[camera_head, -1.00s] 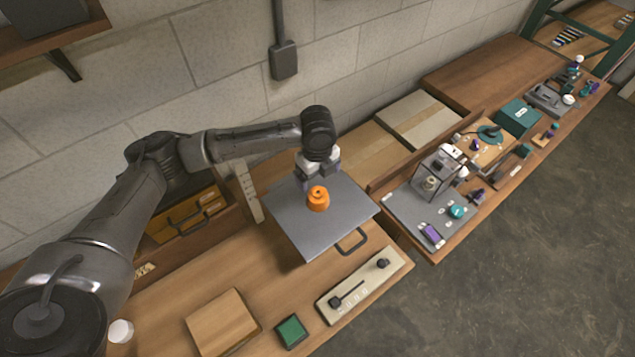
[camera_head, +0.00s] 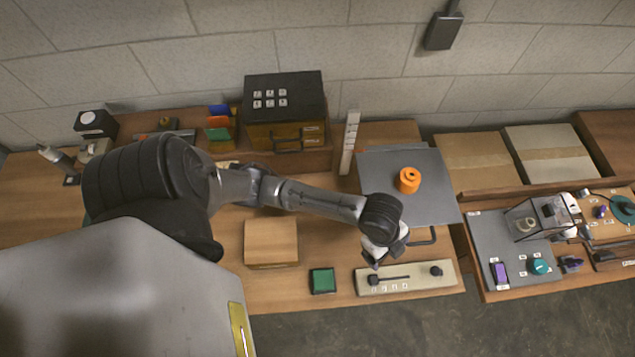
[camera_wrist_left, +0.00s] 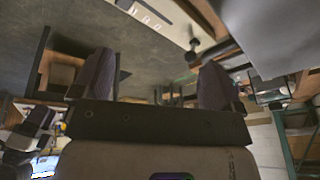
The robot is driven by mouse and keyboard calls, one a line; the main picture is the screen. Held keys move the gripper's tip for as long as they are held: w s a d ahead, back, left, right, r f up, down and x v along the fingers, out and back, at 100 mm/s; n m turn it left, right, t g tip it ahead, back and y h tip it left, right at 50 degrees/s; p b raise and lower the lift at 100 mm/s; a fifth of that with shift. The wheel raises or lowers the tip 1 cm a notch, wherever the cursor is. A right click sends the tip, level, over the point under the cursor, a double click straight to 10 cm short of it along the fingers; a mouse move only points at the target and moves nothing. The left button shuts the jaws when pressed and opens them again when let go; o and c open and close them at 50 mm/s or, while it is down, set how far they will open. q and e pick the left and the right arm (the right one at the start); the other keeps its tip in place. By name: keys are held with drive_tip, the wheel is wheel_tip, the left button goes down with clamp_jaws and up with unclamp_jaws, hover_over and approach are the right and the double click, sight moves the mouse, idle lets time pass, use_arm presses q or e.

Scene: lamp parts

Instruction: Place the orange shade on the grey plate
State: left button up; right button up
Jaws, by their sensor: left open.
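The orange shade (camera_head: 408,180) stands on the grey plate (camera_head: 430,205), around its middle in the head view. Nothing holds it. My left gripper (camera_head: 376,264) is near the plate's front left corner, apart from the shade and above the beige panel. In the left wrist view the two dark fingers of the left gripper (camera_wrist_left: 155,85) are spread, with nothing between them. The shade does not show in the left wrist view. My right gripper is in neither view.
A beige panel with black knobs (camera_head: 412,280), a green square pad (camera_head: 323,281) and a wooden block (camera_head: 271,242) lie in front. A black-topped box (camera_head: 285,100) and a white upright strip (camera_head: 350,140) stand behind. A side bench (camera_head: 510,250) with small parts is at right.

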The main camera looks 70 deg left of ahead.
use_arm(q)
drive_tip(key=s+a+f+n+t+y, duration=0.1)
drive_tip(key=s+a+n, duration=0.5)
drive_tip(key=s+n, duration=0.6)
drive_tip(key=s+y, duration=0.1)
drive_tip(key=s, duration=0.2)
drive_tip(key=shift+s+f+y, duration=0.2)
drive_tip(key=shift+s+y, duration=0.1)
